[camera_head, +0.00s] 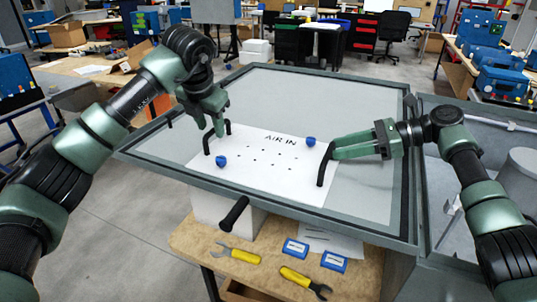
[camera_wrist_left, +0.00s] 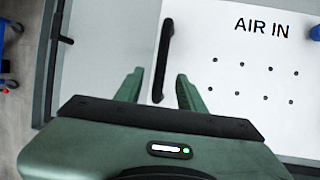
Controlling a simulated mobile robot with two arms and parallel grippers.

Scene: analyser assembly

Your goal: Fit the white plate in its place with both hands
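The white plate (camera_head: 263,178) lies on the grey panel inside a dark frame. It has "AIR IN" printed on it, several small holes, and a black handle at each side. My left gripper (camera_head: 216,130) is at the left handle (camera_head: 208,143). In the left wrist view, its fingers (camera_wrist_left: 159,88) are apart, with the left handle (camera_wrist_left: 163,55) lying between their lines and clear space on both sides. My right gripper (camera_head: 333,148) has its fingertips at the top of the right handle (camera_head: 325,165). Whether they grip it is too small to tell.
Two blue knobs (camera_head: 221,162) (camera_head: 310,141) stand on the plate. A wooden bench (camera_head: 210,258) below holds yellow-handled tools (camera_head: 240,255), blue boxes (camera_head: 334,261) and a paper sheet. The grey panel (camera_head: 300,95) behind the plate is clear.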

